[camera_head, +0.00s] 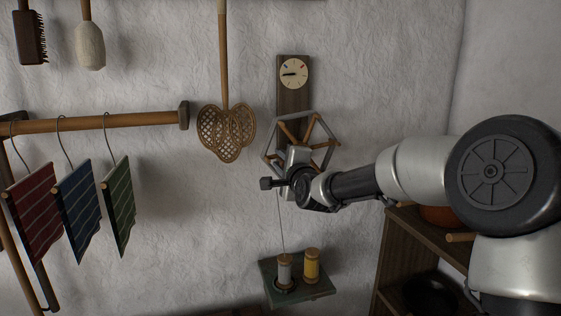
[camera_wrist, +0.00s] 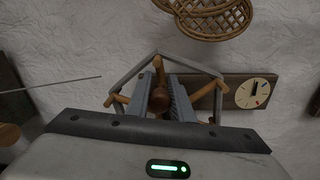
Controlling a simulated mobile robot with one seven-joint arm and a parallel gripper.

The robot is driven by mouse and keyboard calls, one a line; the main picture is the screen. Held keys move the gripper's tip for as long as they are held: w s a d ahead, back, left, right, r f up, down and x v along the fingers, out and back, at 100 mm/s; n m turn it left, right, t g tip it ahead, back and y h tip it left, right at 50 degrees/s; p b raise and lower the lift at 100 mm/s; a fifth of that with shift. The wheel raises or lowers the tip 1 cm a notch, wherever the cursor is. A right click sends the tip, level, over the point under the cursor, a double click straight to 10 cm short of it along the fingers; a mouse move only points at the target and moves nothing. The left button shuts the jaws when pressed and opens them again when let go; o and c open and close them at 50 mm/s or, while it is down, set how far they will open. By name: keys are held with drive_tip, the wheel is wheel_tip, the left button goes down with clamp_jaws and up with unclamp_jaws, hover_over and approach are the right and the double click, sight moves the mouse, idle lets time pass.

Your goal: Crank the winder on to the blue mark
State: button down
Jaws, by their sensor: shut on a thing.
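The winder (camera_head: 322,122) is a grey six-sided reel with wooden spokes, mounted on a dark wall board (camera_head: 291,102). Above it, a cream dial (camera_head: 293,73) carries a small blue mark at its upper left and a red mark at upper right. Its black hand points to the left, apart from the blue mark. The dial also shows in the wrist view (camera_wrist: 253,93). My gripper (camera_head: 297,158) is at the reel's lower front, hiding part of it. In the wrist view its fingers (camera_wrist: 161,88) are shut on a round brown knob (camera_wrist: 160,101), the winder's crank handle.
A thread (camera_head: 280,222) runs from the reel down to a green shelf (camera_head: 300,294) with a grey and a yellow spool. A wicker beater (camera_head: 227,132) hangs close on the left. Cloths (camera_head: 78,205) hang from a rail further left. A wooden shelf unit (camera_head: 425,247) stands at lower right.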

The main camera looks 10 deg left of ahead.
drive_tip(key=shift+d+f, duration=0.25)
drive_tip(key=shift+f, duration=0.3)
drive_tip(key=c, duration=1.6)
unclamp_jaws()
drive_tip(key=shift+r, duration=0.1)
drive_tip(key=shift+s+a+r, duration=0.1)
drive_tip(key=shift+s+r, duration=0.05)
drive_tip(key=shift+r, duration=0.1)
drive_tip(key=shift+p+v, duration=1.9)
drive_tip(key=shift+v, duration=6.7)
drive_tip(key=shift+o, duration=0.2)
